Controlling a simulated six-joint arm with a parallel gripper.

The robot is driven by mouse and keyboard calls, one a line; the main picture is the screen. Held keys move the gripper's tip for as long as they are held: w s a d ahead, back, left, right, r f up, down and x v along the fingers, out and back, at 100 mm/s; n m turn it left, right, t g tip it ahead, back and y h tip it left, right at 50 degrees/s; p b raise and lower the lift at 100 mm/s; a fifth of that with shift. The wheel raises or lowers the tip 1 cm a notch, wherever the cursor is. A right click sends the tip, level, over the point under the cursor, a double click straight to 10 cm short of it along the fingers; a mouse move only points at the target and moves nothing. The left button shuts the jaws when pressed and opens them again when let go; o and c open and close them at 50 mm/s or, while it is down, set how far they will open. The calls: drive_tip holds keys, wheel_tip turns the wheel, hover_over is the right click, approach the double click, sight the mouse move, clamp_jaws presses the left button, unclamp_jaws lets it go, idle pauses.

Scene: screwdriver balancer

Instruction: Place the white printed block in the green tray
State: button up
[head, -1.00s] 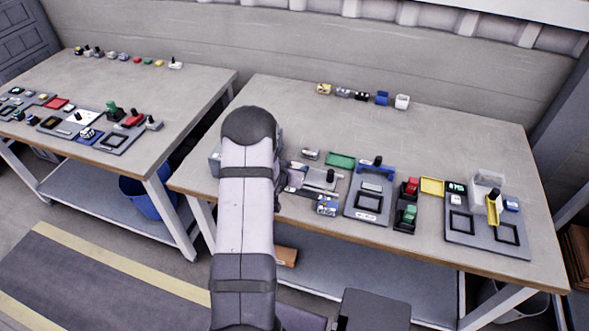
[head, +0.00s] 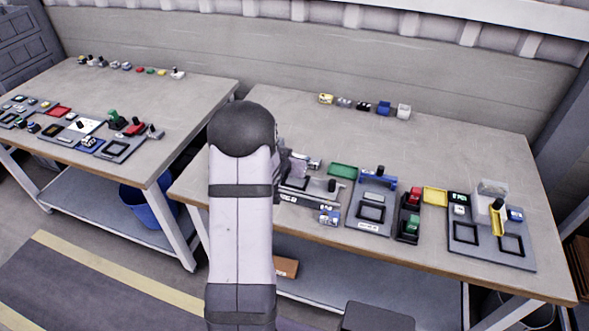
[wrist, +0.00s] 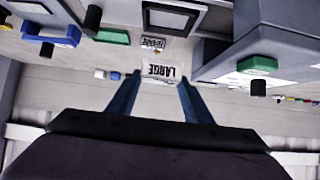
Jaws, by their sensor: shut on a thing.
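In the wrist view, my gripper (wrist: 160,88) has its two dark blue fingers on either side of a white printed block (wrist: 161,70) marked "LARGE". The fingers are shut on it. In the head view my arm hides most of the gripper, and I cannot clearly make out the block there. A green piece that looks like this tray (wrist: 113,37) shows at the upper left of the wrist view. The tray looks empty in the head view.
A grey fixture with a blue bracket (head: 377,180) stands just right of the tray. Red and green switches (head: 410,212), a yellow tray (head: 435,197) and a grey board (head: 490,240) lie further right. Small parts line the back edge. The table's middle behind the tray is clear.

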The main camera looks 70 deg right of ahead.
drive_tip(key=shift+r, duration=1.05)
drive_tip(key=s+d+f+b, duration=0.1)
drive_tip(key=s+d+b, duration=0.5)
drive_tip(key=s+d, duration=0.5)
drive_tip(key=shift+s+d+f+b, duration=0.2)
drive_tip(key=shift+s+d+b, duration=0.1)
drive_tip(key=shift+s, duration=1.2)
wheel_tip(320, 180, down, 5)
drive_tip(key=shift+r+b, duration=0.1)
drive_tip(key=shift+b, duration=0.5)
drive_tip(key=shift+f+p, duration=0.4)
drive_tip(key=shift+f, duration=2.2)
drive_tip(key=shift+f, duration=0.1)
